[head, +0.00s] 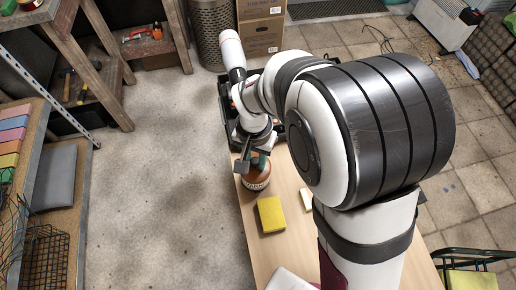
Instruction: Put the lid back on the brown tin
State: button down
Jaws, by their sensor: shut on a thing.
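The brown tin (257,184) stands on the wooden bench top near its left edge, with a pale label on its front. My gripper (252,162) is directly above it and points down, its fingers at the tin's top. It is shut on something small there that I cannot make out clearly. A teal patch shows between the fingers and the tin. The tin's mouth is mostly hidden by my gripper, and I cannot tell whether the lid is on it or in the fingers.
A yellow block (270,214) lies on the bench (262,250) just in front of the tin. A small pale item (306,199) lies to its right, partly behind my arm. A black tray or case (226,98) is behind my gripper.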

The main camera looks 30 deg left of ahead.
jog(key=c, duration=0.6)
grip_release()
jog(key=shift+o, duration=0.3)
jog(key=o, duration=0.5)
jog(key=shift+c, duration=0.2)
jog(key=shift+r, duration=3.5)
